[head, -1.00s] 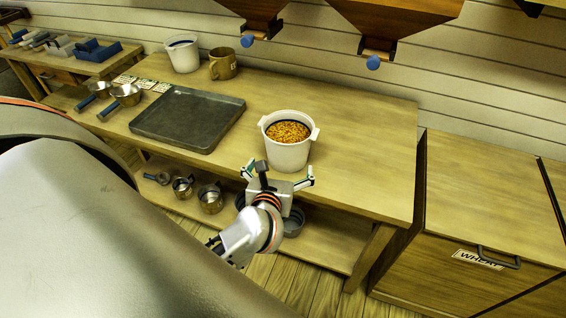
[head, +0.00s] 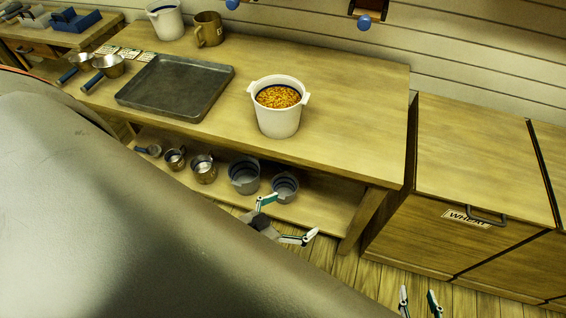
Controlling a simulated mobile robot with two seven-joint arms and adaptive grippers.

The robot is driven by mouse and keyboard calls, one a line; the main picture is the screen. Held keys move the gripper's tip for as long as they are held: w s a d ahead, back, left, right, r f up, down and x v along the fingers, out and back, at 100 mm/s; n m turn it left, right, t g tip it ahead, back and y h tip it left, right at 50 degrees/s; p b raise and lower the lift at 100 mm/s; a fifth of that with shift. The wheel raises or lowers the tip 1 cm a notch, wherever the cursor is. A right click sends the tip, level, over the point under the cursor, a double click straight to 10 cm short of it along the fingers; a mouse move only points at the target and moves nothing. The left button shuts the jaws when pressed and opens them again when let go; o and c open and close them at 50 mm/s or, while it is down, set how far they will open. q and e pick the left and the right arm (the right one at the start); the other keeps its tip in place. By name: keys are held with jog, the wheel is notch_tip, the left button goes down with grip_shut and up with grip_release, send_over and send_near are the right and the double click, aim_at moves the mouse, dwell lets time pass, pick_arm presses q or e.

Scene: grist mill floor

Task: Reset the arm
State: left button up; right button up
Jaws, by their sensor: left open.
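My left gripper (head: 295,215) is open and empty, its fingers spread. It shows in front of the lower shelf of the wooden workbench (head: 345,120), below and apart from the white two-handled bucket (head: 277,122). The bucket stands upright on the bench top and holds orange-yellow grain (head: 278,97). A large grey link of my arm fills the lower left and hides part of the bench and floor. My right gripper (head: 419,296) shows only its fingertips at the bottom edge, apart with nothing between them.
Several metal vessels sit on the lower shelf (head: 315,205). A bin labelled WHEAT (head: 466,218) stands right. Plank floor shows between.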

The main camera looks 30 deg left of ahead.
pick_arm(q)
jog(key=f, duration=0.1)
jog(key=s+a+f+m+g, duration=0.1)
jog(key=s+f+m+y, duration=0.1)
jog(key=shift+s+a+f, duration=0.2)
jog(key=shift+a+f, duration=0.2)
dwell(0.9)
